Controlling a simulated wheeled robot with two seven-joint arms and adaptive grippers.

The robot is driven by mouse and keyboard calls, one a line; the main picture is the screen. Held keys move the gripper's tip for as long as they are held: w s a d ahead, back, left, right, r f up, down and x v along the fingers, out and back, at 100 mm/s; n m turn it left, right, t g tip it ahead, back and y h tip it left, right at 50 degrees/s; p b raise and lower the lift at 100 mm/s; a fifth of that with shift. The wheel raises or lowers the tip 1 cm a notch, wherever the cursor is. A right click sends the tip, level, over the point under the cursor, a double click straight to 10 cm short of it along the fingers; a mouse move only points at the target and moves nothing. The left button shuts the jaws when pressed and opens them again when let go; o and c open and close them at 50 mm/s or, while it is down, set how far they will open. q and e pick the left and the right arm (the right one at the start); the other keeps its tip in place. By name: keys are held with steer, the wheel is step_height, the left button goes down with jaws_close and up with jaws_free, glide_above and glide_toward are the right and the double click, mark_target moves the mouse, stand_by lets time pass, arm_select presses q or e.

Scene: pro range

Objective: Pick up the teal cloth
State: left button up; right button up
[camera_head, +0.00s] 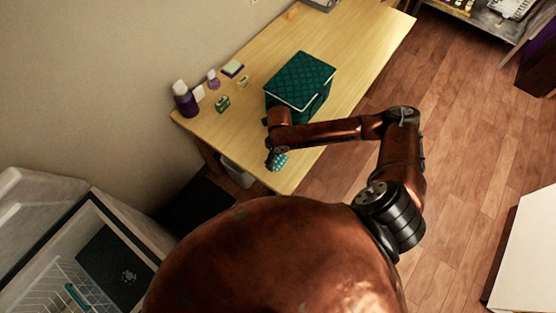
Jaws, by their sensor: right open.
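The teal cloth (278,162) is a small patterned teal patch at the front end of the wooden table (367,48). My right gripper (272,151) is just above it in the picture, pointing down at it. The gripper is small and dark here, and it hides part of the cloth. The fingers look apart, and I cannot tell whether they touch the cloth. My left gripper is out of view.
A dark teal box (302,80) stands close behind my right wrist. An open dishwasher (75,262) is at lower left. The table's far right part is clear.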

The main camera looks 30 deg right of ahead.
steer(key=shift+f, duration=0.9)
steer(key=c, duration=1.2)
